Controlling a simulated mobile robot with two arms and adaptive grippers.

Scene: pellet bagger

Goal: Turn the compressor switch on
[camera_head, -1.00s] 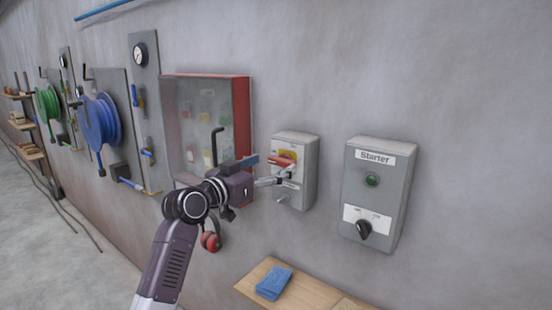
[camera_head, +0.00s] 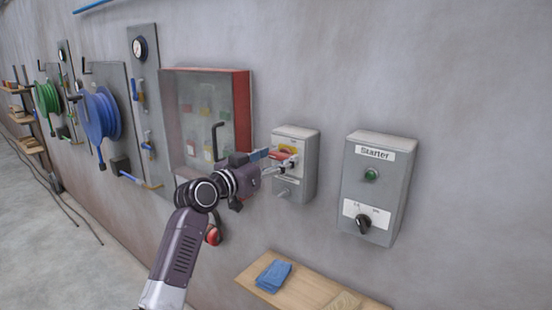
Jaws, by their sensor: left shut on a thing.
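A grey switch box (camera_head: 307,150) on the wall has a yellow plate (camera_head: 289,149) with a red handle (camera_head: 281,156) on it. A small label plate and a short lever (camera_head: 284,191) are on its lower front. My left gripper (camera_head: 284,163) is at the red handle and shut on it; the fingers hide part of the handle, so its exact angle is hard to tell. To the right, a grey box labelled "Starter" (camera_head: 375,153) has a green button (camera_head: 371,174) and a black rotary knob (camera_head: 363,223). My right gripper is not in view.
A red cabinet (camera_head: 242,110) with a clear front and dark pull handle hangs left of my gripper. A wooden shelf (camera_head: 310,287) with a blue cloth (camera_head: 273,276) is below. Hose reels (camera_head: 100,115) are farther left. Red earmuffs (camera_head: 213,235) hang beside my arm.

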